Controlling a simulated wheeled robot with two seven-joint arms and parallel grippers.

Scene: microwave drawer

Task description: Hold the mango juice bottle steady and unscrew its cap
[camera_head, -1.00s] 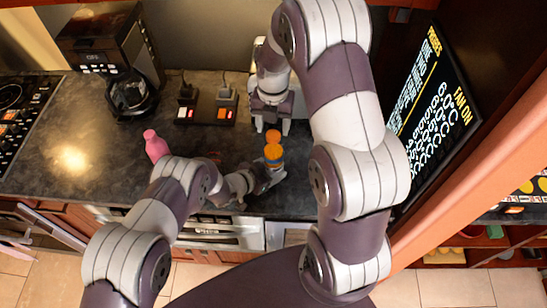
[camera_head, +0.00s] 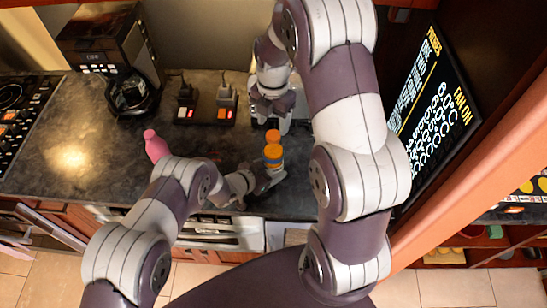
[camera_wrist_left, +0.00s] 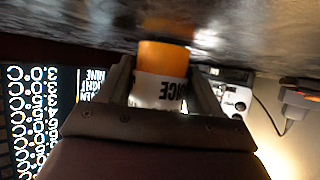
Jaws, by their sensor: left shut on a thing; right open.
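The mango juice bottle (camera_head: 273,152) is orange with a white label and stands at the front right of the dark counter. Its orange cap (camera_head: 273,136) faces my right gripper. My left gripper (camera_head: 274,176) is shut on the bottle. In the left wrist view the bottle (camera_wrist_left: 162,62) sits between its two fingers, with part of its label showing upside down. My right gripper (camera_head: 270,125) is open, just beyond the cap in the picture. Its fingers look apart from the cap, though the exact gap is hard to tell.
A pink bottle (camera_head: 155,146) stands to the left on the counter (camera_head: 75,175). A coffee maker (camera_head: 128,92) and two plugged-in sockets (camera_head: 205,112) are at the back. A dark display panel (camera_head: 435,115) stands at the right. The counter between the pink bottle and the juice bottle is partly clear.

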